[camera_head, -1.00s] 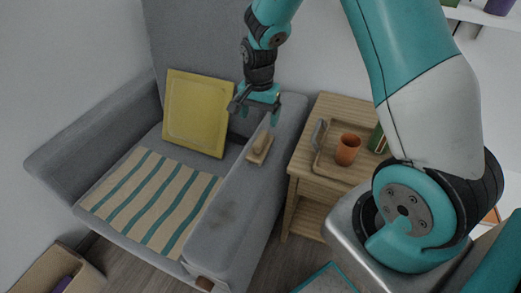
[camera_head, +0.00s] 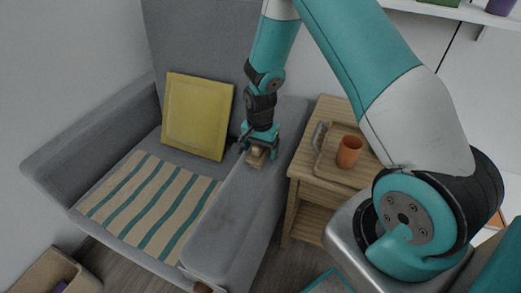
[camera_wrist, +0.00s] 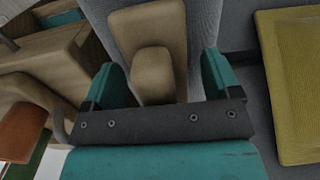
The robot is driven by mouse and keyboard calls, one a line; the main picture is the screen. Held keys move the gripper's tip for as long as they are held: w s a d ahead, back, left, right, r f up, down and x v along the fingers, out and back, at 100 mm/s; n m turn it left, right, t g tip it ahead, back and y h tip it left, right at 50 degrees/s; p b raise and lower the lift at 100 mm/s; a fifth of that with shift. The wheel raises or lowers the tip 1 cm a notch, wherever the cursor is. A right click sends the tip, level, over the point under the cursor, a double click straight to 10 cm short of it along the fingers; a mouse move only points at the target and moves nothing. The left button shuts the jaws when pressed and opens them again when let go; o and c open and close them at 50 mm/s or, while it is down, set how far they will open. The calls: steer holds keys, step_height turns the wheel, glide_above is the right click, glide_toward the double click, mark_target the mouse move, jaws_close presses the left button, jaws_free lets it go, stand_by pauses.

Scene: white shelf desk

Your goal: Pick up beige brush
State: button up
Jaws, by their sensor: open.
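The beige brush (camera_head: 256,156) lies on the right armrest of the grey armchair, with a flat base and a raised rounded handle. In the wrist view the brush (camera_wrist: 151,70) sits between my two teal fingers, its base reaching beyond them. My gripper (camera_head: 262,148) is open, lowered over the brush at the armrest. In the wrist view my gripper (camera_wrist: 163,82) has a finger on each side of the handle, with gaps visible. I cannot tell whether a finger touches the base.
A wooden side table (camera_head: 301,176) stands right of the armrest, bearing a tray (camera_head: 325,169) with an orange cup (camera_head: 349,151). A yellow cushion (camera_head: 197,115) leans on the chair back at left. A striped cloth (camera_head: 150,205) covers the seat.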

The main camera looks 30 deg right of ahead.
steer(key=shift+c, duration=0.5)
steer(key=c, duration=1)
steer(key=shift+o, duration=0.2)
step_height(320, 180, up, 20)
steer(key=p, duration=0.3)
